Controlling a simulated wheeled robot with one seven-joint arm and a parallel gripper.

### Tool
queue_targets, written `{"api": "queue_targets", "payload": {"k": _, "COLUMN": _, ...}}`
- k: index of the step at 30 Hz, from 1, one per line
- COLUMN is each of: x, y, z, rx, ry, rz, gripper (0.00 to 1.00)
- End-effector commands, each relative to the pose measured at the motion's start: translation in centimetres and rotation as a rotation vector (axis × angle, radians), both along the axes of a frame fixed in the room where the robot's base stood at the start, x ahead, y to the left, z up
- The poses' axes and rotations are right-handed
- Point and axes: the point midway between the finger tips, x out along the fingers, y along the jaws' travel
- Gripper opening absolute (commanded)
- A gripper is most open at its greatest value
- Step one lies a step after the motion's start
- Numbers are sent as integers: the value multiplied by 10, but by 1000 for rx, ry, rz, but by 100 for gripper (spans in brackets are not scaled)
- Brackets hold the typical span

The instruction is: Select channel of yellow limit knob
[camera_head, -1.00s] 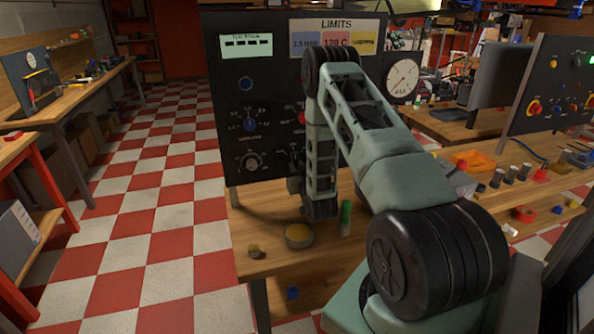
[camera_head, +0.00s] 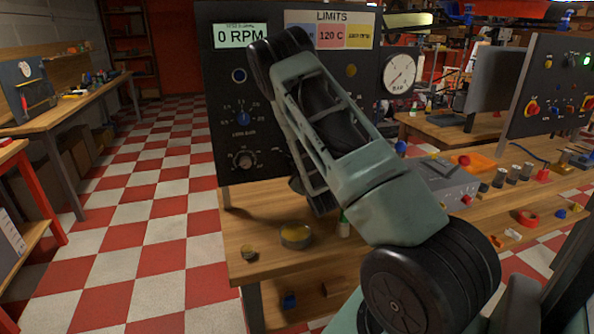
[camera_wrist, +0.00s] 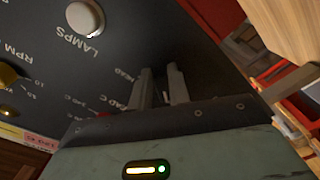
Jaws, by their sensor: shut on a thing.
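The dark control panel (camera_head: 222,155) stands upright on the wooden table, its display (camera_head: 241,36) reading "0 RPM". The LIMITS sign (camera_head: 332,36) shows a red "120 C" patch and a yellow patch. The yellow knob (camera_head: 351,70) is on the panel right of my arm; it also shows at the left edge of the wrist view (camera_wrist: 8,76), by the label "RPM". My gripper (camera_wrist: 161,72) is at the panel beside the labels "HEAD" and "C", shut on a dark knob mostly hidden between its fingers. My arm hides the gripper in the head view.
A white knob (camera_wrist: 84,17) labelled "LAMPS" is near my fingers. A round tin (camera_head: 296,236) stands on the table in front. The checkered floor at left is clear.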

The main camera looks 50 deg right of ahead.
Motion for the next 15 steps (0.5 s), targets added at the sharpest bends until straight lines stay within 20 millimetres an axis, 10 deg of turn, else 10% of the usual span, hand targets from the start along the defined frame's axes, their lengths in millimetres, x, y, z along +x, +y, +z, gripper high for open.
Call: {"api": "queue_targets", "payload": {"k": 15, "x": -1, "y": -1, "z": 3, "rx": -128, "ry": 79, "rz": 1, "gripper": 0}}
